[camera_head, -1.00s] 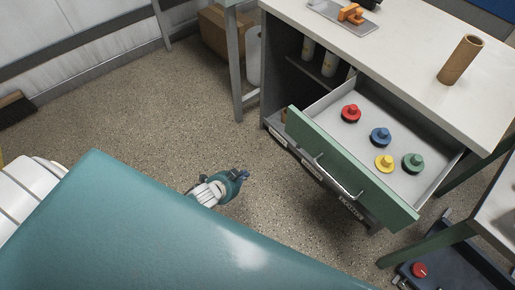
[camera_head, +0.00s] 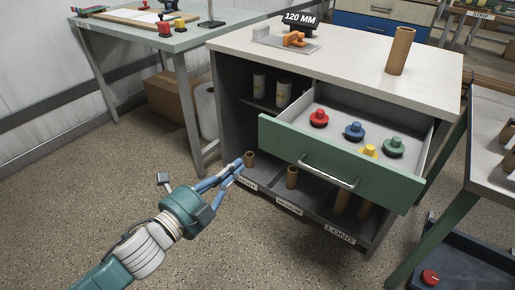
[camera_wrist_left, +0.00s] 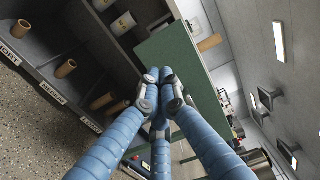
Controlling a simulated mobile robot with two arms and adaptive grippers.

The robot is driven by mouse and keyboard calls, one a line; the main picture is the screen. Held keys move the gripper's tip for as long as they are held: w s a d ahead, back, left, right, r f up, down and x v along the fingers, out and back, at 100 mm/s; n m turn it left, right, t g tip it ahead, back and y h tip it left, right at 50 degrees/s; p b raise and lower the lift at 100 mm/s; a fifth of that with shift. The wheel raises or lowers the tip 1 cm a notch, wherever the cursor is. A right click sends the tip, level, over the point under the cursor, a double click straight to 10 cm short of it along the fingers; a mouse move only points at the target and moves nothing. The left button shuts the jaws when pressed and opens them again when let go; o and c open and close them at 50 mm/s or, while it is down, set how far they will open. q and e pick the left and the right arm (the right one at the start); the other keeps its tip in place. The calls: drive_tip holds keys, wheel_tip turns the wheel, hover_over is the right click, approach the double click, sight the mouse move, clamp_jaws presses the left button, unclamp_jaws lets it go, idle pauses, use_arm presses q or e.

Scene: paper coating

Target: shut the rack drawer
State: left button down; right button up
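The rack drawer (camera_head: 415,182) stands pulled out of the rack, with a green front and a metal bar handle (camera_head: 328,172). It holds red (camera_head: 319,118), blue (camera_head: 354,131), yellow (camera_head: 368,151) and green (camera_head: 393,147) knobbed pieces. My left gripper (camera_head: 239,164) is left of the drawer front and appears clear of it. Its blue fingers are drawn together at the tips, with nothing seen between them. In the left wrist view the fingertips (camera_wrist_left: 160,77) overlap the green drawer front (camera_wrist_left: 183,55); contact cannot be told. My right gripper is out of view.
The rack's worktop (camera_head: 345,58) carries a cardboard tube (camera_head: 400,51) and an orange clamp device. Open shelves below hold rolls and tubes. A green-legged table (camera_head: 497,115) stands close on the right. Bare floor (camera_head: 270,245) lies before the rack.

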sight(267, 139)
use_arm(q)
drive_tip(key=b+x, duration=0.1)
drive_tip(key=x, duration=1)
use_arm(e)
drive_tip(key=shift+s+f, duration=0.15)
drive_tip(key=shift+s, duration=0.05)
use_arm(q)
drive_tip(key=shift+d, duration=0.1)
